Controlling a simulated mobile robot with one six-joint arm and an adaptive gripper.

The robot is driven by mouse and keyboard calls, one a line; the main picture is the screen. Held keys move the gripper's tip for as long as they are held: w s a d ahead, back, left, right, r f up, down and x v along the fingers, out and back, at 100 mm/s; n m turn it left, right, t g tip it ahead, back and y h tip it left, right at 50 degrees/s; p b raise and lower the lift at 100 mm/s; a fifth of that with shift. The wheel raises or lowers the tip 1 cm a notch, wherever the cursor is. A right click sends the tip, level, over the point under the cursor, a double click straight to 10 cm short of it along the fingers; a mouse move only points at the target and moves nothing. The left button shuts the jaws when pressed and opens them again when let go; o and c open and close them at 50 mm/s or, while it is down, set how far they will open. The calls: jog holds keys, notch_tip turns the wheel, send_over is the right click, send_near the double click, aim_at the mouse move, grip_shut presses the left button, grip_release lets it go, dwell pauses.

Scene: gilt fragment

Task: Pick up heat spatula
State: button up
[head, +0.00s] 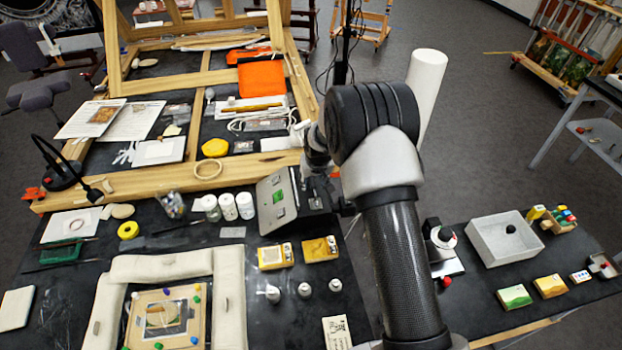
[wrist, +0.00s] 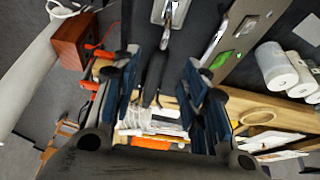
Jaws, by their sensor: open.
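A slim dark handle (wrist: 154,76) shows between my gripper's fingers in the wrist view. It seems to be the heat spatula, in line with a shiny metal tip (wrist: 166,38) by a metal plate, but I cannot be sure they are one piece. My gripper (wrist: 162,62) is open, with a blue-padded finger on each side of the dark handle. No contact with it is visible. In the head view my gripper (head: 316,155) is beside the slanted metal control panel (head: 277,200), and my arm hides much of the area around it.
The panel with its green display (wrist: 217,60) is right of my gripper in the wrist view. White jars (wrist: 277,68) stand beyond it. A reddish-brown block (wrist: 74,40) with orange-handled tools is on the left. A wooden frame beam (head: 150,185) crosses the table behind.

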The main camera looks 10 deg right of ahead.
aim_at(313, 181)
jog(key=x, duration=0.5)
jog(key=shift+w+d, duration=0.1)
jog(key=shift+w, duration=0.1)
grip_shut()
dwell(0.3)
